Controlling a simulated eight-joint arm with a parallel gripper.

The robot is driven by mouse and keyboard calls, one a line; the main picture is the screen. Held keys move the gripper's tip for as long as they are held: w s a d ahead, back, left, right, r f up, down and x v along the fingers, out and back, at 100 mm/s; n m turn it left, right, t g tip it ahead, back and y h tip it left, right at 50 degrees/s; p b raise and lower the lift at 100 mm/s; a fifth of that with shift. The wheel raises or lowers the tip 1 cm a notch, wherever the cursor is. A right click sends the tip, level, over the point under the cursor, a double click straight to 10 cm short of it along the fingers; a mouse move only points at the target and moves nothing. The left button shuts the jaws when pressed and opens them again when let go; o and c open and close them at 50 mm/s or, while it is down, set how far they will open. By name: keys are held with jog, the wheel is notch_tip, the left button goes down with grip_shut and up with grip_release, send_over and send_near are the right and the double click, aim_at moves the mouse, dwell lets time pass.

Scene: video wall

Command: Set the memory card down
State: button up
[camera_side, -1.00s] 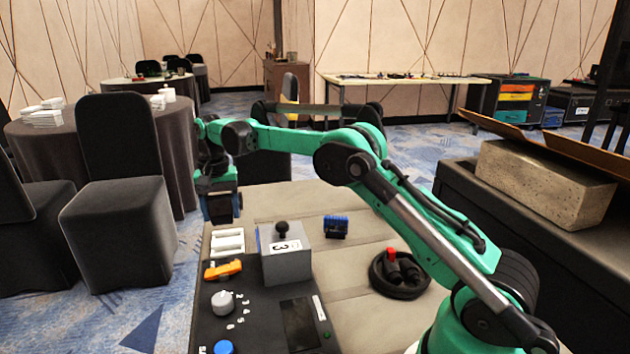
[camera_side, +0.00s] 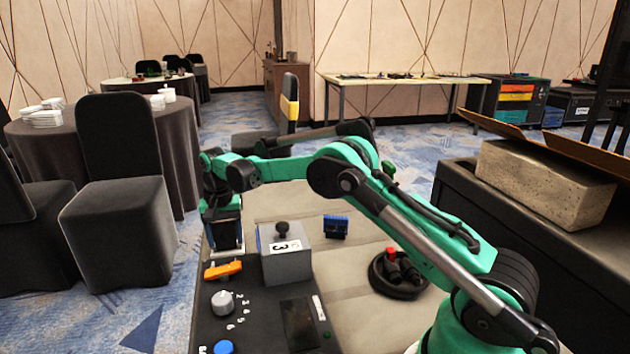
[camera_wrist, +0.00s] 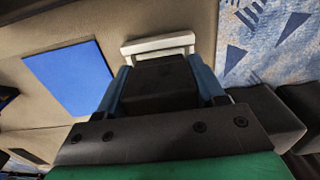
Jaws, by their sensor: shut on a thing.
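My gripper (camera_side: 225,236) points down at the far left of the dark panel, left of the grey box. In the wrist view its blue fingers (camera_wrist: 160,82) stand on either side of a dark block, which I take to be the memory card (camera_wrist: 160,90), so they are shut on it. A white slotted holder (camera_wrist: 158,45) lies just beyond the block in the wrist view; in the side view the gripper mostly hides it. I cannot tell whether the block touches the holder.
The grey box (camera_side: 285,262) with a black knob and the digit 3 stands close right of the gripper. An orange lever (camera_side: 223,270) and a grey dial (camera_side: 222,303) are nearer.

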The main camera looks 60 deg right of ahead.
jog(key=shift+f, duration=0.6)
jog(key=o, duration=1.3)
